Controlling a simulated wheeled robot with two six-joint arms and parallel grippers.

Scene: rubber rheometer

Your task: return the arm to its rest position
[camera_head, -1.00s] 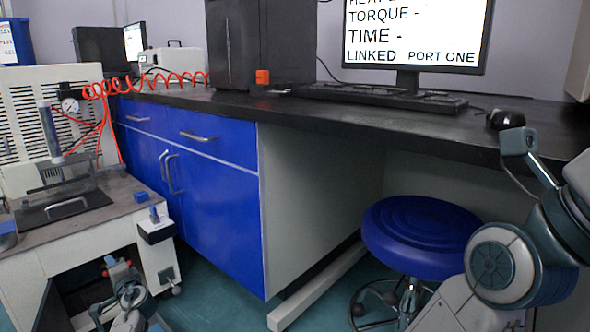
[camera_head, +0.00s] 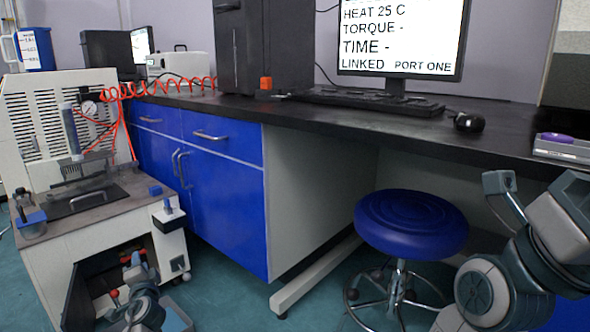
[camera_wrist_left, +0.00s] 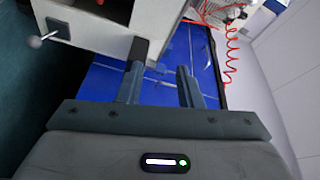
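My left gripper (camera_head: 134,268) is low at the front left in the head view, in front of the open lower part of the white press machine (camera_head: 100,225). In the left wrist view its two fingers (camera_wrist_left: 161,80) stand apart with nothing between them, so it is open and empty. The white machine and the blue cabinet front show beyond the fingers. My right arm (camera_head: 500,265) is folded at the lower right in the head view, near the blue stool. Its fingers cannot be made out.
The blue stool (camera_head: 412,222) stands under the black bench top (camera_head: 330,118). The blue cabinet (camera_head: 225,195) is beside the white machine. A monitor (camera_head: 400,40), keyboard (camera_head: 360,98) and mouse (camera_head: 467,122) are on the bench.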

